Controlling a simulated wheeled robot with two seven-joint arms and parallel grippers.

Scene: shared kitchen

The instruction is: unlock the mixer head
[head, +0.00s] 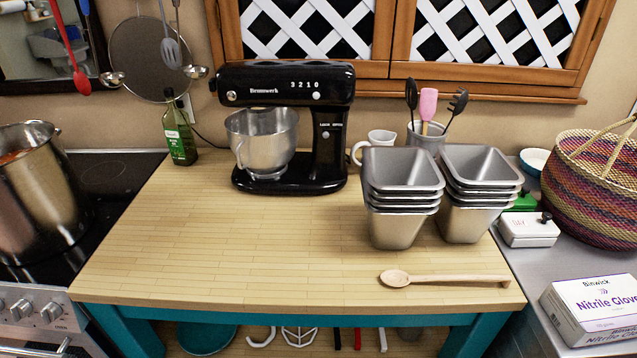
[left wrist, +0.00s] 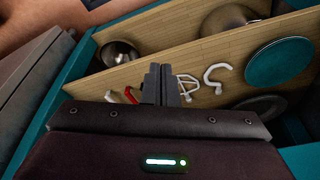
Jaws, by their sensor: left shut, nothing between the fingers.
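The black stand mixer (head: 285,85) stands on the wooden counter in the head view, its head level over the steel bowl (head: 262,138). Small knobs show on the side of its head, with the numbers 3 2 1 0 above one. A small round knob (head: 325,134) sits on its column under tiny lettering that seems to read lock and open. My left gripper (left wrist: 160,84) shows only in the left wrist view. Its fingers are together with nothing between them, away from the mixer, with a low wooden shelf (left wrist: 130,45) beyond. My right gripper is in neither view.
Stacked metal tins (head: 402,190) stand right of the mixer, and a wooden spoon (head: 440,280) lies near the counter's front edge. An oil bottle (head: 180,135) stands left. The counter before the mixer is clear. Attachments (left wrist: 215,76) and a teal lid (left wrist: 278,62) lie on the low shelf.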

